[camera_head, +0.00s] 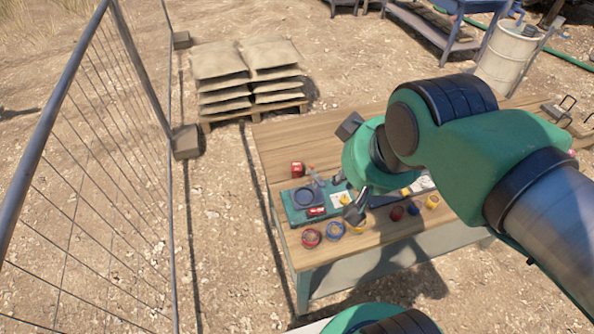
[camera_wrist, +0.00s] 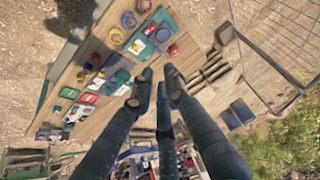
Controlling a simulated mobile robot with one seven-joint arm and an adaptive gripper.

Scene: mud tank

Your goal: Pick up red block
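A small red block-like item (camera_head: 297,169) stands on the wooden table near its left edge, behind the green tray (camera_head: 291,212). It also shows in the wrist view (camera_wrist: 174,50), just beyond my fingertips. A second red item (camera_head: 317,212) with pale marks lies on the tray's front part and also shows in the wrist view (camera_wrist: 150,29). I cannot tell for certain which one is the red block.
A red ring (camera_head: 311,238) and a blue ring (camera_head: 335,231) lie before the tray. Red, blue and yellow small items stand further right. A pallet of sacks (camera_head: 250,80) is behind the table; a wire fence (camera_head: 100,150) is at left. Bare wood lies behind the tray.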

